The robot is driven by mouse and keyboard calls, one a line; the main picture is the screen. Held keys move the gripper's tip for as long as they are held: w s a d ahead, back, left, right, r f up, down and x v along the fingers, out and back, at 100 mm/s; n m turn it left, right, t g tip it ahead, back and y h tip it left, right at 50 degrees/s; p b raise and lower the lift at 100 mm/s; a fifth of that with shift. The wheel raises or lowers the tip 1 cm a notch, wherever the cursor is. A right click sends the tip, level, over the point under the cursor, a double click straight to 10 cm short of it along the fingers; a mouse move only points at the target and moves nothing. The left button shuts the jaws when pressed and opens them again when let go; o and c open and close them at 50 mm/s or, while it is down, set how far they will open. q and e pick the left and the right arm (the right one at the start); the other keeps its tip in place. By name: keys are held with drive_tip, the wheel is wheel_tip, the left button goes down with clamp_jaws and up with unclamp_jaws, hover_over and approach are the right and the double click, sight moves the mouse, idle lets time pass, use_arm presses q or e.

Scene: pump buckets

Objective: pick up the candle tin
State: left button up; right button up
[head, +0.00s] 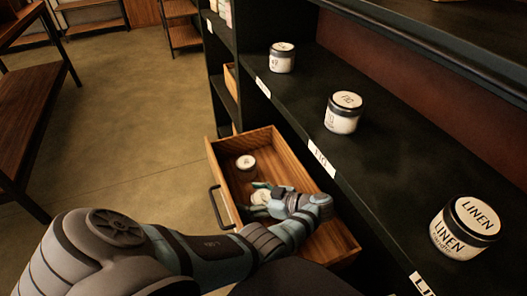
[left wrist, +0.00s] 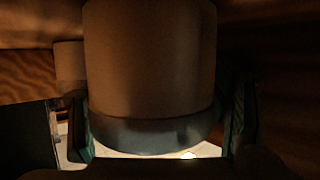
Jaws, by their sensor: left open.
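A candle tin with a pale top (head: 261,197) stands in the open wooden drawer, partly hidden by my left gripper (head: 262,195). In the left wrist view the tin (left wrist: 150,60) fills the middle, large and close, with a greyish band around one end. The green-edged fingers of my left gripper (left wrist: 160,125) lie on either side of it. They are open and around the tin; whether either touches it I cannot tell. A second small tin (head: 246,163) stands farther back in the drawer. My right gripper is not in view.
The drawer (head: 341,237) has raised wooden walls around the gripper and a dark handle (head: 217,206). Above it, a dark shelf (head: 390,150) holds a LINEN jar (head: 463,230) and two other jars (head: 343,112) (head: 282,57). Open floor (head: 120,120) lies left.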

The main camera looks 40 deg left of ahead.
use_arm(q)
drive_tip(key=shift+d+r, duration=0.1)
drive_tip(key=shift+d, duration=0.05)
drive_tip(key=shift+c, duration=0.8)
drive_tip(key=c, duration=1.3)
